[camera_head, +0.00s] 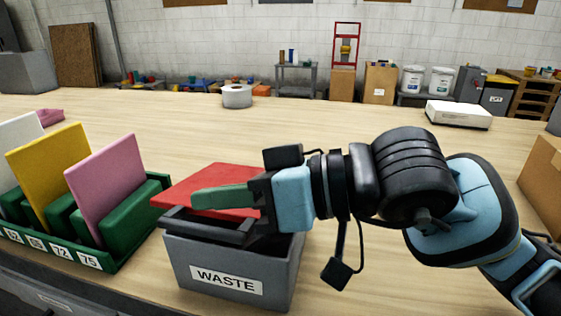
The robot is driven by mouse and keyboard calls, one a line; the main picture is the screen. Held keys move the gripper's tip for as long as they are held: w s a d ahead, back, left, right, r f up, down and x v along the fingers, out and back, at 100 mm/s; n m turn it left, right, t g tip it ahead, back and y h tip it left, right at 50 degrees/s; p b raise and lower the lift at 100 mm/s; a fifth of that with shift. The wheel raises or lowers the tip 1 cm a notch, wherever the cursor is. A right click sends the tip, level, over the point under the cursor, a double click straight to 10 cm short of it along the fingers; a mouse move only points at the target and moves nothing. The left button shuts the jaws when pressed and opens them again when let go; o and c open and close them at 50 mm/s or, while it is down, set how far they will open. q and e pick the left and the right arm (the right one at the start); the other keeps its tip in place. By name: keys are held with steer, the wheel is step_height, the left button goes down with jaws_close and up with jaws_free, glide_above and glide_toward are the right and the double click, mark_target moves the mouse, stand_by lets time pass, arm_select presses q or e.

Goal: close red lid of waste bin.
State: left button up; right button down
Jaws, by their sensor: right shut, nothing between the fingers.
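The grey waste bin (185,262) stands on the bench with a white WASTE label on its front. Its red lid (205,180) shows above the back part of the bin. The lid looks tilted, and a dark gap shows below it at the bin's top. My right gripper (198,201) reaches in from the right, over the bin. It is shut and empty, with its fingers in front of the red lid. The gripper hides the lid's right part and some of the rim. I cannot tell whether the fingers touch the lid. My left gripper is not in view.
A green rack (125,252) with yellow, pink and white panels stands close to the bin's left. A cardboard box (544,170) is at the right edge. The bench's middle is clear.

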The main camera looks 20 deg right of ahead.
steer(key=r+b+v, duration=0.1)
steer(key=v, duration=0.9)
steer(key=shift+r, duration=0.4)
steer(key=shift+w, duration=0.15)
